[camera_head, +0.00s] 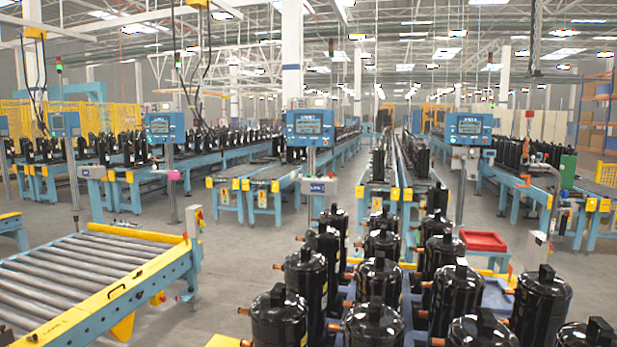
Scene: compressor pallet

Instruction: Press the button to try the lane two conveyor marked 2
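A roller conveyor (95,270) with yellow side rails and a blue frame fills the lower left; small lettering on its near rail looks like "LANE 1", but is hard to read. A pale control box (194,220) with a yellow and red part stands at its far right corner; its buttons are too small to make out. The edge of another blue and yellow frame (10,222) shows at the far left. I cannot make out a mark "2" on any conveyor or button. My gripper is not in view.
Several black compressors (378,277) stand close together on a pallet at the lower right. A red tray (483,241) lies behind them. Blue line consoles (310,127) stand on posts further back. Grey floor (240,260) is free between the roller conveyor and the compressors.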

